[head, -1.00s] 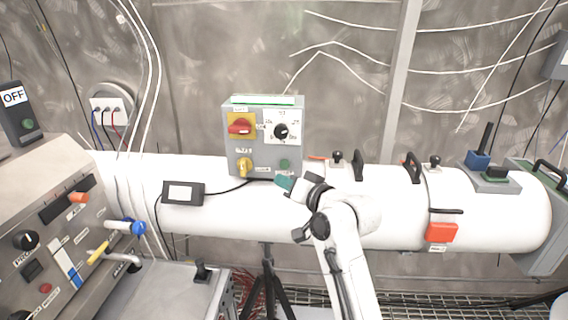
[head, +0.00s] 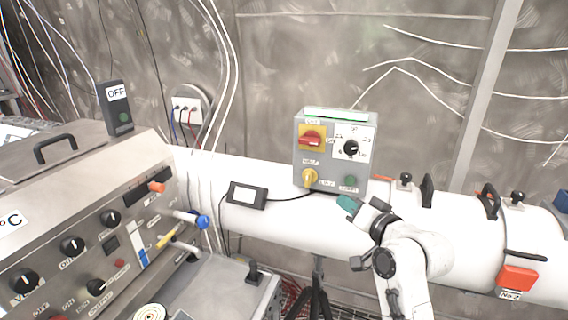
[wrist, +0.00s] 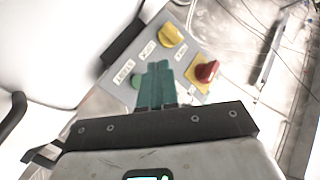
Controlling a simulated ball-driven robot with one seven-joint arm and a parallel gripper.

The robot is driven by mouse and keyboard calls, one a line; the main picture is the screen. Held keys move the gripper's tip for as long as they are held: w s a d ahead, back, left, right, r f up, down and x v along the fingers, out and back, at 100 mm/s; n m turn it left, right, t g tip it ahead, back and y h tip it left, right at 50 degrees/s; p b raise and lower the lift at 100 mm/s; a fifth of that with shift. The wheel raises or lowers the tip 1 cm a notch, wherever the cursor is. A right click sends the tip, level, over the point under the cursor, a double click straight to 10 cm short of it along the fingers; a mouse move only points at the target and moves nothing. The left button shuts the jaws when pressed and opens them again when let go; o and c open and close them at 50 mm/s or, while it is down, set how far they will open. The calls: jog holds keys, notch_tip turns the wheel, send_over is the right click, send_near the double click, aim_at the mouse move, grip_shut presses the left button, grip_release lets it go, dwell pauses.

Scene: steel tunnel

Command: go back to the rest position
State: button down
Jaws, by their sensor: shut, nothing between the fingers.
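My gripper (head: 347,204) is at the lower right of the grey control box (head: 302,155) in the head view, in front of the white pipe. Its green fingers are together with nothing between them, and they also show in the wrist view (wrist: 157,84). In the wrist view the box face (wrist: 187,62) lies beyond the fingers, with a yellow knob (wrist: 171,35) and a red knob (wrist: 206,71). The fingers partly cover a green button (wrist: 138,80) there. I cannot tell whether the fingertips touch the box.
The white pipe (head: 275,222) runs across behind my arm, with black handles and a red latch (head: 517,278) at the right. A metal console (head: 85,215) with knobs stands at the left. A small black display box (head: 247,195) sits on the pipe.

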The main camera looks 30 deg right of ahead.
jog(key=s+a+f+n+g+y+b, duration=0.15)
jog(key=s+a+f+g, duration=0.35)
jog(key=f, duration=0.6)
jog(key=s+a+f+n+g+y, duration=0.1)
jog(key=s+a+f+n+g, duration=0.2)
jog(key=s+a+f, duration=0.55)
jog(key=s+a+f+n+g, duration=0.1)
jog(key=s+f+g, duration=0.2)
jog(key=s+f, duration=0.3)
jog(key=s+a+f+n+g+b, duration=0.1)
jog(key=s+f+g, duration=0.3)
jog(key=s, duration=0.8)
jog(key=shift+s+f+n+h, duration=0.3)
jog(key=shift+f+n+h, duration=0.05)
jog(key=shift+f+n, duration=0.45)
